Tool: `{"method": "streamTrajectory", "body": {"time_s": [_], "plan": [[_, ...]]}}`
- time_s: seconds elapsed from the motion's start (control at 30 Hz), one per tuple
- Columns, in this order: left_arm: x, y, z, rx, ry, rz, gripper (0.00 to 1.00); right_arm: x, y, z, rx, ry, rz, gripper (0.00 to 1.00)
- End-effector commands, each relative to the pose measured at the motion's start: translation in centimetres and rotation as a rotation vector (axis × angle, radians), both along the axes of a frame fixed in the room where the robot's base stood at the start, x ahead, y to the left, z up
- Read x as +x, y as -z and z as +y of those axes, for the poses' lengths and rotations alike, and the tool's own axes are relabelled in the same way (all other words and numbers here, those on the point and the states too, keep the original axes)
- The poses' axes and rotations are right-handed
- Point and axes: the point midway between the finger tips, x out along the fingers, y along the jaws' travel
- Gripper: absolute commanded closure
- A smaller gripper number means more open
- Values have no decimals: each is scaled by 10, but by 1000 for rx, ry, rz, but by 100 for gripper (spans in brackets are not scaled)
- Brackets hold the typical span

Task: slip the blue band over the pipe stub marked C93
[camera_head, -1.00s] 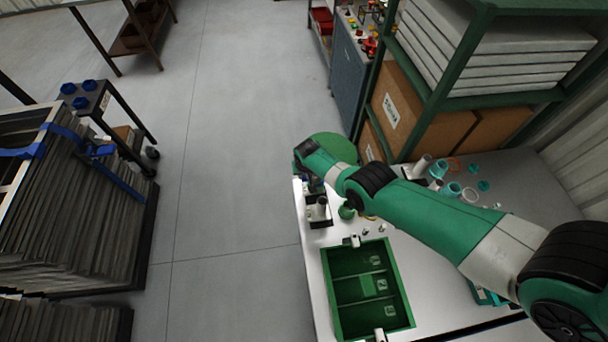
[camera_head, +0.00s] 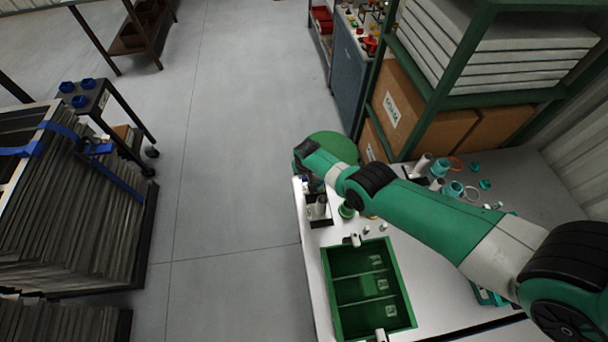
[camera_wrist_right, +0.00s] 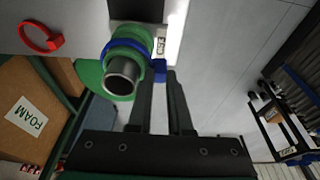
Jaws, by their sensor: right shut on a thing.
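In the right wrist view, my right gripper (camera_wrist_right: 162,82) is shut on the tab of the blue band (camera_wrist_right: 158,71). The band's visible arc lies around the upper side of a grey pipe stub (camera_wrist_right: 122,76) with a green collar (camera_wrist_right: 133,50). The rest of the ring is hidden, so I cannot tell whether it encircles the stub or hovers over its end. A white label (camera_wrist_right: 161,45) stands beside it, its marking too small to read surely. In the head view my right arm covers most of this spot at the bench's far end. My left gripper is not in view.
A red band (camera_wrist_right: 40,38) lies on the bench. In the head view a green divided bin (camera_head: 330,285) stands near the front, and a black holder (camera_head: 320,222) beyond it. Teal fittings (camera_head: 453,190) stand right of my arm. A green shelf (camera_head: 437,97) rises behind.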

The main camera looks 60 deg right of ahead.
Motion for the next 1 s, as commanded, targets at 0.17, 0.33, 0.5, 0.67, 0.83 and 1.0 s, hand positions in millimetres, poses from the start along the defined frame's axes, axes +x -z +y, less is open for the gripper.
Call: {"method": "streamTrajectory", "body": {"time_s": [0.17, 0.33, 0.5, 0.67, 0.83, 1.0], "plan": [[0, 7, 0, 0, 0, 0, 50, 0, 7, 0, 0, 0, 0, 100], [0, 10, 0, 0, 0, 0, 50, 0, 10, 0, 0, 0, 0, 100], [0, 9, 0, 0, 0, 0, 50, -1, 9, 0, -1, 0, 1, 100], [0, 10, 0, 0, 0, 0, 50, 0, 10, 0, -1, 0, 1, 100], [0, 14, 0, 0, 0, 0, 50, -1, 15, 0, 1, 0, 1, 100], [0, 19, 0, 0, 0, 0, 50, -1, 19, 0, -1, 0, 1, 100]]}}
